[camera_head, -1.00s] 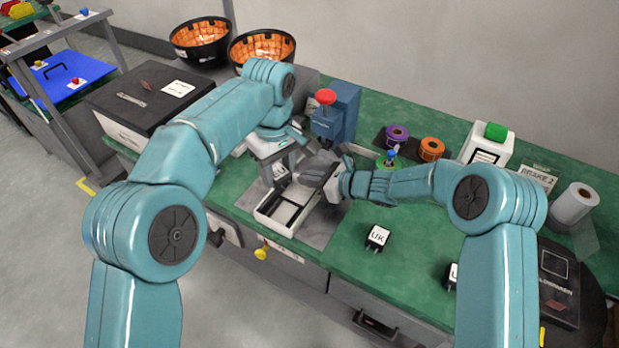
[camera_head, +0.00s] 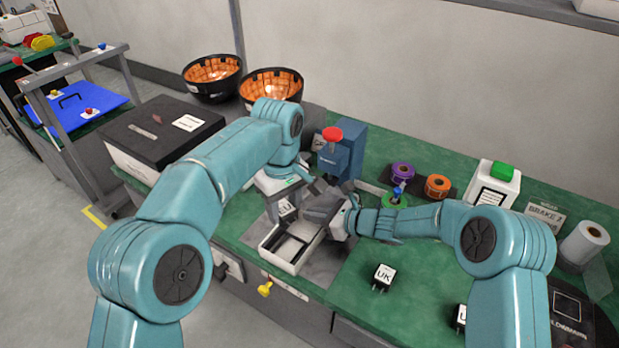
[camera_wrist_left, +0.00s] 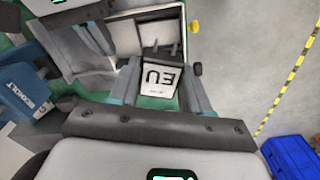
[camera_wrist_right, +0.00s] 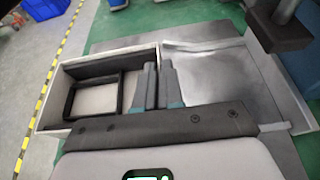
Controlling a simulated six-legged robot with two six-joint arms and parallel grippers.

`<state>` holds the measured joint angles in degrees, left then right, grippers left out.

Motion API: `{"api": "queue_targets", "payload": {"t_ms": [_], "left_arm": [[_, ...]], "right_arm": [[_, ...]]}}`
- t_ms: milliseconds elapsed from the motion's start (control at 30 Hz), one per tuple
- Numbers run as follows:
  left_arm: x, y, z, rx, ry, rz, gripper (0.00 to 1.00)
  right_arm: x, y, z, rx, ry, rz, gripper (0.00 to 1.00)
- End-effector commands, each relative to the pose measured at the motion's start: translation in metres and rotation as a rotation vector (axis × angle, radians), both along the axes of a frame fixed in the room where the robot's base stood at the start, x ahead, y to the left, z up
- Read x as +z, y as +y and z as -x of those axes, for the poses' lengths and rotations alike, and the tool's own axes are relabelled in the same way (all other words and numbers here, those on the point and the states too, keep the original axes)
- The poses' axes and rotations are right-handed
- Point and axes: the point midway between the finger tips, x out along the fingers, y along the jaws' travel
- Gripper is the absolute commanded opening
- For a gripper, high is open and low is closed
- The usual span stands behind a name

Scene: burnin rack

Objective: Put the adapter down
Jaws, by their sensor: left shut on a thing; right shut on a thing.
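A white adapter marked EU (camera_wrist_left: 160,78) is between the fingers of my left gripper (camera_wrist_left: 165,72), which is shut on it. In the head view the adapter (camera_head: 285,208) shows just behind the open white box (camera_head: 283,262), with my left gripper (camera_head: 283,198) above. The box has a black insert (camera_wrist_right: 92,92) in one half. My right gripper (camera_wrist_right: 158,88) is shut at the edge between the box and its shallow open lid (camera_wrist_right: 207,70). The right fingers (camera_head: 325,212) hide part of that edge in the head view; exactly what they pinch is unclear.
A UK adapter (camera_head: 383,276) and another (camera_head: 461,318) stand on the green bench at right. A blue press with a red knob (camera_head: 332,134) stands behind the box. Tape rolls (camera_head: 438,186) sit at the back.

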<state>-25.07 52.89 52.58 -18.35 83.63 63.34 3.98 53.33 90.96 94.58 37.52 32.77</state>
Motion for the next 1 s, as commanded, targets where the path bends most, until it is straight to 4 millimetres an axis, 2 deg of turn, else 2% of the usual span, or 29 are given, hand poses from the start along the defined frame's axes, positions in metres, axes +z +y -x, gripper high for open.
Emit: {"api": "queue_targets", "payload": {"t_ms": [167, 500, 633, 767, 1000], "left_arm": [[0.000, 0.000, -0.001, -0.122, -0.004, 0.002, 0.03], [-0.011, -0.003, -0.003, -0.888, -0.018, 0.000, 0.03], [-0.017, -0.003, -0.002, -1.109, -0.015, -0.002, 0.03], [-0.024, -0.002, -0.001, -1.230, -0.009, -0.002, 0.03], [-0.069, 0.002, 0.001, -1.240, 0.007, 0.001, 0.03]], "right_arm": [[0.000, 0.000, 0.000, 0.000, 0.000, 0.000, 0.00], [0.000, 0.000, 0.000, 0.000, 0.000, 0.000, 0.00], [0.000, 0.000, 0.000, 0.000, 0.000, 0.000, 0.00], [0.000, 0.000, 0.000, 0.000, 0.000, 0.000, 0.00], [0.000, 0.000, 0.000, 0.000, 0.000, 0.000, 0.00]]}}
